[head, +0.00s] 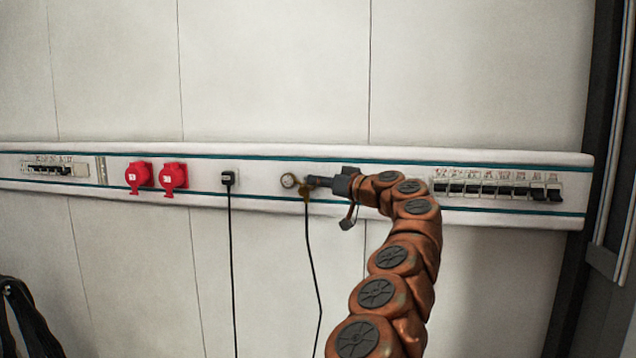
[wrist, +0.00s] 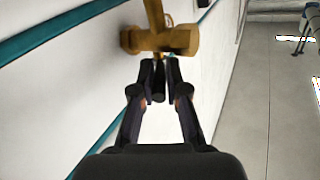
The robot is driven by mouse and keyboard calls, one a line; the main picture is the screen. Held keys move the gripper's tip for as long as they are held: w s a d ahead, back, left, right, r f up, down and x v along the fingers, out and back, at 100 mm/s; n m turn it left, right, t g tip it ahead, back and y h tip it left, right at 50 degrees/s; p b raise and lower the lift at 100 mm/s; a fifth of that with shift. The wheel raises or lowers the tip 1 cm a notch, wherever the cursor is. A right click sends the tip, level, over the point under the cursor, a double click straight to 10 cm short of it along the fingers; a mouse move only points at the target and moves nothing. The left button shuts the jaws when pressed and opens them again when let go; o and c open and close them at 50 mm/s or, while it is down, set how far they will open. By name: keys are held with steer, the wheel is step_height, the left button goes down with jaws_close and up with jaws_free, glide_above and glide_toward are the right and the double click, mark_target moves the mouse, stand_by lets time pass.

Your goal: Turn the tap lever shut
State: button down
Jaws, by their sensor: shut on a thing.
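The brass tap (head: 305,191) sits on the white wall rail, beside a round pale fitting (head: 289,180). In the wrist view the tap's brass body (wrist: 160,40) lies across the top, just beyond my fingertips. My gripper (head: 320,181) reaches in from the right, and its fingertips (wrist: 159,75) are close together at the tap. They are shut on a narrow dark piece at the tap, which I take to be the tap lever (wrist: 158,82). The lever is mostly hidden between the fingers, so its angle cannot be told.
Red sockets (head: 155,177) and a black plug (head: 228,178) with a hanging cable are on the rail to the left. A breaker row (head: 497,190) is to the right. A thin dark cable (head: 313,270) hangs below the tap. The wall above is bare.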

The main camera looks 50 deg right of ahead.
steer(key=c, duration=1.5)
jaws_free()
steer(key=shift+s+r, duration=0.15)
steer(key=shift+r, duration=0.2)
steer(key=o, duration=0.3)
steer(key=shift+f, duration=0.15)
steer(key=shift+s, duration=0.2)
steer(key=shift+s, duration=0.7)
steer(key=shift+s, duration=0.1)
steer(key=s, duration=1)
steer(key=shift+a, duration=0.25)
